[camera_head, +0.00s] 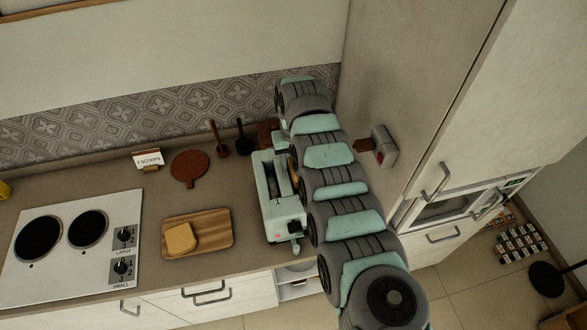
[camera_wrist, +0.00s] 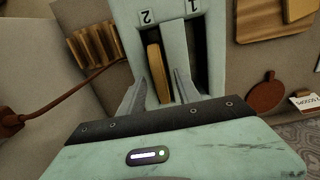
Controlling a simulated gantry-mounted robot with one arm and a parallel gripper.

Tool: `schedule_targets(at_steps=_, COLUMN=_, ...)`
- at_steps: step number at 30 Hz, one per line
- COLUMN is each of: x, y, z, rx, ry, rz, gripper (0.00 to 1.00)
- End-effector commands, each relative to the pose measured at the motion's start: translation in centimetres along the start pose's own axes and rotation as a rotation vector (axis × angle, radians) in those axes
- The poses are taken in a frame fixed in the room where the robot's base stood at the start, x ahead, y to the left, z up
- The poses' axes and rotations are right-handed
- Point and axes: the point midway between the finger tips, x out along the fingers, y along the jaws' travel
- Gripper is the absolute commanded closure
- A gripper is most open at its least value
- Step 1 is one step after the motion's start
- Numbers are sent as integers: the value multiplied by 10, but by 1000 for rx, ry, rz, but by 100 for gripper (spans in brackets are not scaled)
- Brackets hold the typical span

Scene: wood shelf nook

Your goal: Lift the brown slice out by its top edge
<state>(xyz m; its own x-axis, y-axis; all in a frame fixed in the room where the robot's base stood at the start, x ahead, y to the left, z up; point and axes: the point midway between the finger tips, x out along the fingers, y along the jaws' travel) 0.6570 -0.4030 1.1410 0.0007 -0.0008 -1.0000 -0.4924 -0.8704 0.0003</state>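The mint toaster (camera_head: 285,222) stands on the counter beside my arm. In the wrist view the toaster (camera_wrist: 176,22) shows two slots marked 2 and 1. The brown slice (camera_wrist: 155,66) stands upright in slot 2, its golden-brown top edge showing. Slot 1 looks dark, with no slice visible. My gripper (camera_wrist: 160,82) is open over the toaster. One finger is left of the slice and the other right of it, with a visible gap on the right. I cannot tell whether the left finger touches it. In the head view my arm hides most of the gripper and the slice.
A wooden board (camera_head: 222,222) with a bread slice (camera_head: 181,238) lies left of the toaster. A stove (camera_head: 75,285) is farther left. A round brown board (camera_head: 189,167) and a small sign (camera_head: 147,160) are behind. A wooden rack (camera_wrist: 92,45) and cord (camera_wrist: 92,78) lie beside the toaster.

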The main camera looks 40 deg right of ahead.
Motion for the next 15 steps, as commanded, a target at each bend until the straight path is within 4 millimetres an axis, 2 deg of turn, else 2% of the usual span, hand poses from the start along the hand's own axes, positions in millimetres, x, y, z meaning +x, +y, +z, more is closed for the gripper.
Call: schedule_targets(at_steps=15, x=0, y=0, z=0, rx=0, ry=-1, rz=0, gripper=80)
